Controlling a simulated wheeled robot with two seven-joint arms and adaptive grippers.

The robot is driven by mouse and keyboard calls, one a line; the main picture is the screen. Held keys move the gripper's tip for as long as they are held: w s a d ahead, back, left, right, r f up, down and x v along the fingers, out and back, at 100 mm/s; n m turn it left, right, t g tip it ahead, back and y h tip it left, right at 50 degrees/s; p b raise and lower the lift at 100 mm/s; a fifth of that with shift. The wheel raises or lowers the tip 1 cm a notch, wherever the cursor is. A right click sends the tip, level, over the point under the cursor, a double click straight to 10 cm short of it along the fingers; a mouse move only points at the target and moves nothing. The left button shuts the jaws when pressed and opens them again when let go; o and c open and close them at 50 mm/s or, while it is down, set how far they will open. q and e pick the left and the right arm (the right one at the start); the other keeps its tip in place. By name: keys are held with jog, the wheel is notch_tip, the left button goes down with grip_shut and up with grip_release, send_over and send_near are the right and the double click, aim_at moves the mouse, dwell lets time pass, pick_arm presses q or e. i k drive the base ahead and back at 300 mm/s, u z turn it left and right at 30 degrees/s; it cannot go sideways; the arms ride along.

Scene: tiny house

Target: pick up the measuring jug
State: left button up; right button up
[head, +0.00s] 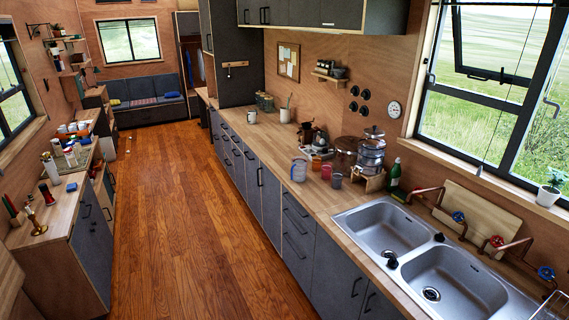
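A clear container with reddish and bluish tones (298,170) stands on the wooden counter near its front edge, left of several small cups. It looks like the measuring jug, but it is too small to read any markings. A small orange-red cup (326,171) and a grey cup (337,180) stand just right of it. Neither of my grippers shows in the head view.
A double sink (385,228) lies further right.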

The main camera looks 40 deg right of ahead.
aim_at(297, 171)
jog(key=z, duration=0.35)
jog(key=i, duration=1.55)
jog(key=z, duration=1.7)
jog(key=i, duration=0.95)
jog(key=z, duration=0.8)
